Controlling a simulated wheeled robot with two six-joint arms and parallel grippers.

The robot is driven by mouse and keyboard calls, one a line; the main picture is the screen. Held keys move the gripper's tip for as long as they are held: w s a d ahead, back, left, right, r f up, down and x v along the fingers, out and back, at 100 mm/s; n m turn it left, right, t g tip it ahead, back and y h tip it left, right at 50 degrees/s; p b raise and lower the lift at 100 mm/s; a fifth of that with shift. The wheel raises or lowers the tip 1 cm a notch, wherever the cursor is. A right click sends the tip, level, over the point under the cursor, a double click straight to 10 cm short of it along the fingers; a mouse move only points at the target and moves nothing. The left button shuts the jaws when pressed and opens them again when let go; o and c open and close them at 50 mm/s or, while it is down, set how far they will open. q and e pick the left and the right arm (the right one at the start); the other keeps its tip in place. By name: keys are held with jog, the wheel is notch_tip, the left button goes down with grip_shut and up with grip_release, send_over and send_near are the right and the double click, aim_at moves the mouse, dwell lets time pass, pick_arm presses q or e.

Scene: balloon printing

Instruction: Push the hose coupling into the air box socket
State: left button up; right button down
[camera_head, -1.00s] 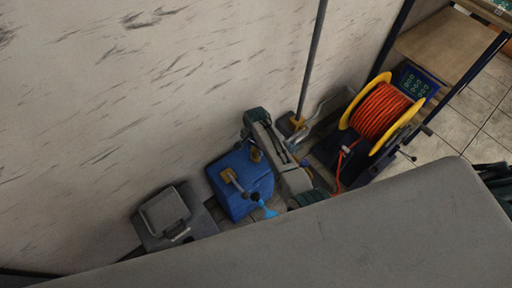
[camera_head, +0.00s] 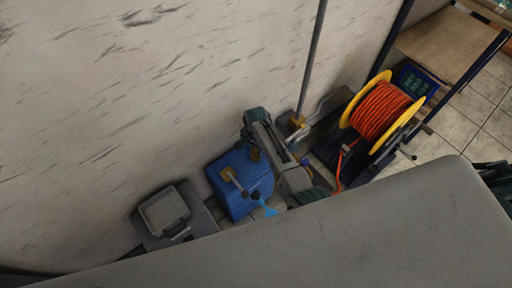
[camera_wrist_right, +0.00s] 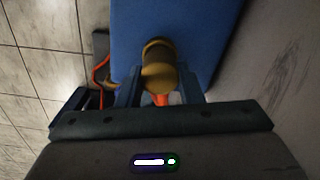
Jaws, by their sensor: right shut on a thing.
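The air box is a blue box (camera_head: 238,187) on the floor by the wall; it also fills the top of the right wrist view (camera_wrist_right: 205,20). A brass-coloured round coupling (camera_wrist_right: 158,70) lies between the fingers of my right gripper (camera_wrist_right: 160,90), which is shut on it. Orange hose shows just behind the coupling. The coupling is in front of the blue box face; I cannot tell how deep it sits, as the socket is hidden. In the head view, my right gripper (camera_head: 262,152) is beside the box's right side. My left gripper is not in view.
An orange hose reel (camera_head: 381,112) with yellow rims stands right of the box. A grey unit (camera_head: 165,210) stands left of it. A light-blue piece (camera_head: 267,209) hangs at the box's front. The wall is close behind, and a grey surface (camera_head: 330,240) covers the foreground.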

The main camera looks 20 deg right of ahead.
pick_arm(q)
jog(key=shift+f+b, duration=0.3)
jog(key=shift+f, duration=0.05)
pick_arm(e)
jog(key=shift+f, duration=0.55)
jog(key=c, duration=0.9)
grip_release()
notch_tip(320, 180, up, 9)
jog(key=shift+r+p, duration=0.2)
jog(key=shift+p, duration=0.4)
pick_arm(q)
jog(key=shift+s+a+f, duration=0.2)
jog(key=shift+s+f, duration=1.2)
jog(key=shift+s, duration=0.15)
pick_arm(e)
jog(key=shift+r, duration=0.7)
